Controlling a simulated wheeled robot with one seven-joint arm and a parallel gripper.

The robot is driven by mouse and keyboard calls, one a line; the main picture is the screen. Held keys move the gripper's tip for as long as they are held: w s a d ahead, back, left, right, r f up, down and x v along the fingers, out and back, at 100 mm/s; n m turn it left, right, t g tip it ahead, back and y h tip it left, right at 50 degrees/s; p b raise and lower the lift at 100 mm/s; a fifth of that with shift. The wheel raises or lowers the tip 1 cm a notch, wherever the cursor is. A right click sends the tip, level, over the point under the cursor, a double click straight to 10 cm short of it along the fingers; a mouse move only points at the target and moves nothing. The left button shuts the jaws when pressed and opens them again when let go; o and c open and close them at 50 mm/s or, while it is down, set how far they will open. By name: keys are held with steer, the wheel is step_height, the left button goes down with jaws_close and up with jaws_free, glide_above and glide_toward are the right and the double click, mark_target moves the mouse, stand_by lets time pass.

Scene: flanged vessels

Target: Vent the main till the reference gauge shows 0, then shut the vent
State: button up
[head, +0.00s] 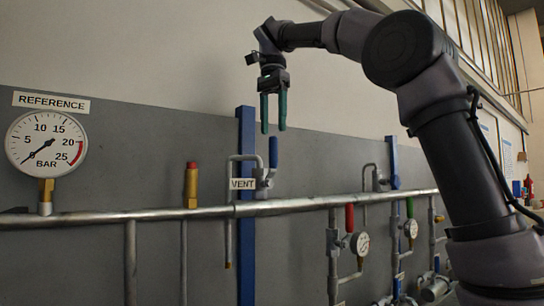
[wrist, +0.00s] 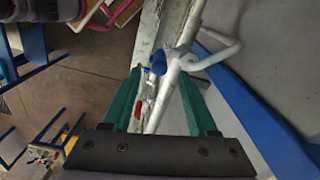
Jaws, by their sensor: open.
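The REFERENCE gauge (head: 46,143) is on the left in the head view. Its needle points down-left, at the low end of the scale, at or close to 0; the exact reading is too small to tell. The vent valve (head: 263,180) has a blue handle (head: 273,152) standing upright, roughly along its short vertical pipe, beside the VENT label (head: 242,184). My gripper (head: 273,129) is open and empty, pointing down just above the handle. In the wrist view the blue handle (wrist: 158,63) lies between and slightly beyond my fingertips (wrist: 160,74).
The main pipe (head: 150,215) runs across below the valve. A brass fitting with a red top (head: 191,185) stands to its left. A red handle (head: 349,218) and a green handle (head: 410,208), each with a small gauge, are to the right. A blue post (head: 246,240) is behind the vent.

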mark_target(274, 155)
step_height(274, 155, down, 9)
steer(key=shift+r, duration=0.2)
stand_by(0.3)
jaws_close()
stand_by(1.3)
